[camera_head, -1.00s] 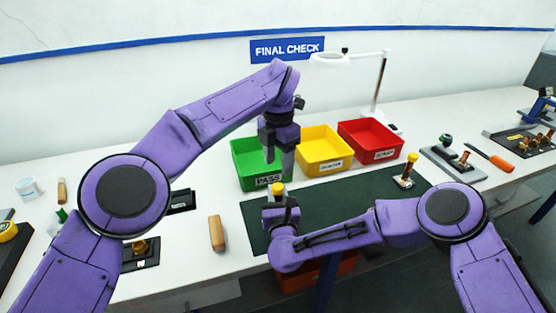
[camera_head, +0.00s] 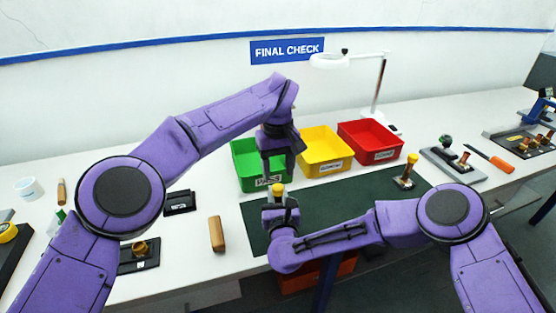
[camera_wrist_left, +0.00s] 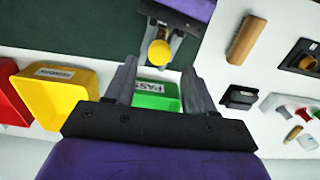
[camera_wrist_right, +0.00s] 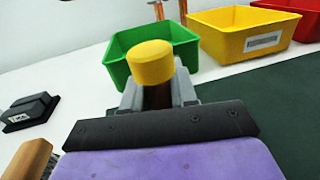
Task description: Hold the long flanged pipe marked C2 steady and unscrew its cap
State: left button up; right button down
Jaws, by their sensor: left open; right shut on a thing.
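A flanged pipe (camera_wrist_right: 157,98) with a yellow cap (camera_wrist_right: 152,62) is upright in my right gripper (camera_wrist_right: 158,92), which is shut on its body; the cap stands clear above the fingers. The capped end also shows in the head view (camera_head: 278,189). I cannot read a C2 mark, and the pipe's lower part is hidden. My left gripper (camera_head: 278,172) is open and empty, pointing down above the cap. In the left wrist view the yellow cap (camera_wrist_left: 159,53) appears just beyond the open fingers, apart from them. A second yellow-capped pipe (camera_head: 405,172) stands on the dark mat's right part.
Green (camera_head: 242,178), yellow (camera_head: 324,152) and red (camera_head: 371,141) bins stand behind the dark green mat (camera_head: 340,199). A magnifier lamp (camera_head: 378,85) is behind them. A wooden block (camera_head: 217,234) and black fixtures lie left. An orange-handled tool (camera_head: 502,164) lies right. The mat's middle is clear.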

aim_at(279, 188)
pick_arm(q)
notch_tip(279, 188, down, 6)
jog(key=shift+r, duration=0.25)
pick_arm(e)
jog(key=shift+s+f, duration=0.1)
jog(key=shift+f, duration=0.15)
pick_arm(q)
grip_shut()
jog(key=n, duration=0.9)
pick_arm(e)
jog(key=shift+d+f, duration=0.1)
pick_arm(q)
jog(key=n, duration=1.1)
jog(key=shift+n, duration=0.4)
pick_arm(e)
jog(key=shift+d, duration=0.1)
pick_arm(q)
jog(key=n, duration=0.6)
jog(key=shift+s, duration=0.1)
jog(key=n, duration=0.6)
jog(key=shift+d, duration=0.1)
jog(key=n, duration=0.9)
jog(key=shift+s, duration=0.1)
jog(key=n, duration=0.6)
jog(key=shift+r, duration=0.1)
jog(key=n, duration=0.6)
jog(key=shift+n, duration=0.3)
